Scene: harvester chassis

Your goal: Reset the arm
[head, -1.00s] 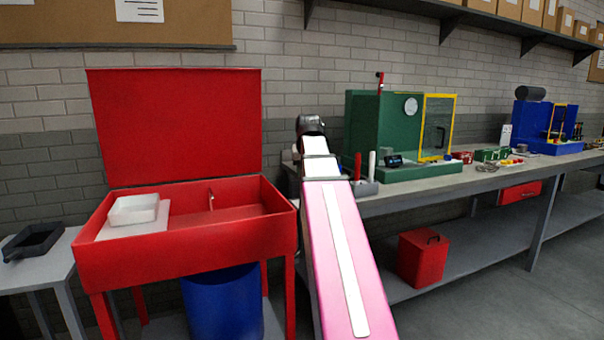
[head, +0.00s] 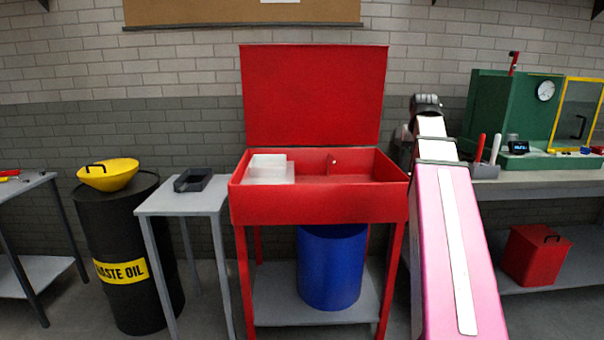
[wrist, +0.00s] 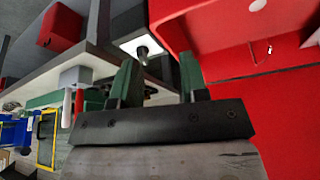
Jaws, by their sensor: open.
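My gripper (wrist: 158,85) shows in the wrist view with its two dark green fingers apart and nothing between them. In the head view my pink arm reaches up and away at the right of the red parts washer (head: 320,205). The end of my arm is by the bench end, and the fingers cannot be made out there. The wrist view shows the red washer (wrist: 235,60) at the right and the bench at the left.
A white tray (head: 267,163) sits in the open washer. To its left are a grey table (head: 180,205) with a black tray (head: 193,180) and a waste oil drum (head: 125,250) with a yellow funnel (head: 108,174). The green cabinet (head: 500,105) and red box (head: 537,255) are at the right.

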